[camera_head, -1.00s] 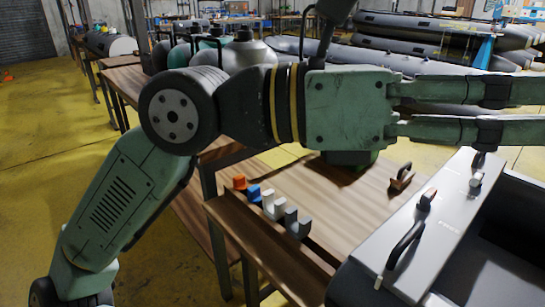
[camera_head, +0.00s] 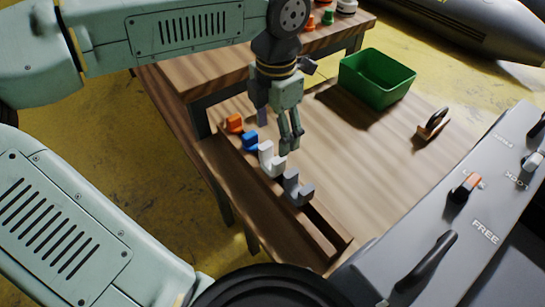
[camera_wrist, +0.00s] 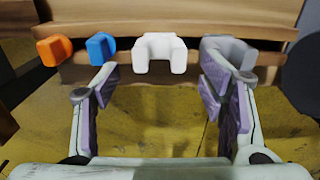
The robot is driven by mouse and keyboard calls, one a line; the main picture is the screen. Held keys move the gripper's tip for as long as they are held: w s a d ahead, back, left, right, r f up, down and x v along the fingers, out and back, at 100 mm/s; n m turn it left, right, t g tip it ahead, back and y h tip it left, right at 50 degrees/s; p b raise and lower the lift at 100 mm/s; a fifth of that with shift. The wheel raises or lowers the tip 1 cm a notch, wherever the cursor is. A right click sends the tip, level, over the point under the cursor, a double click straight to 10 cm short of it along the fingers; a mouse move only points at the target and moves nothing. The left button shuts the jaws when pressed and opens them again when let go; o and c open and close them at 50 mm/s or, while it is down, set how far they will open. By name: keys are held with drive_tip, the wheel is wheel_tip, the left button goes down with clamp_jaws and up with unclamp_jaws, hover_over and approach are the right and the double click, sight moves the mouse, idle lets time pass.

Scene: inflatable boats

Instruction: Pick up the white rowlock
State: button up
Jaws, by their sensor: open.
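The white rowlock (camera_head: 270,160) is a small U-shaped piece on a wooden rack (camera_head: 325,226) at the table's edge. It stands between a blue rowlock (camera_head: 250,140) and a grey rowlock (camera_head: 296,188); an orange rowlock (camera_head: 234,123) is at the far end. My gripper (camera_head: 291,148) points down close beside the white rowlock. In the wrist view, the white rowlock (camera_wrist: 160,53) lies ahead of my gripper (camera_wrist: 158,88), centred between its spread fingers. My gripper is open and empty.
A green bin (camera_head: 376,80) stands on the wooden table (camera_head: 370,150) behind the rack. A small wooden block with a dark ring (camera_head: 434,124) is to the right. A grey console (camera_head: 450,215) with handles borders the table on the right.

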sight(272, 154)
drive_tip(key=shift+f, duration=0.9)
drive_tip(key=f, duration=0.4)
drive_tip(key=shift+s+a+f+p, duration=0.1)
drive_tip(key=shift+s+a+p, duration=0.15)
drive_tip(key=shift+a+p, duration=0.1)
drive_tip(key=shift+f, duration=0.55)
drive_tip(key=shift+c, duration=0.4)
drive_tip(key=c, duration=0.9)
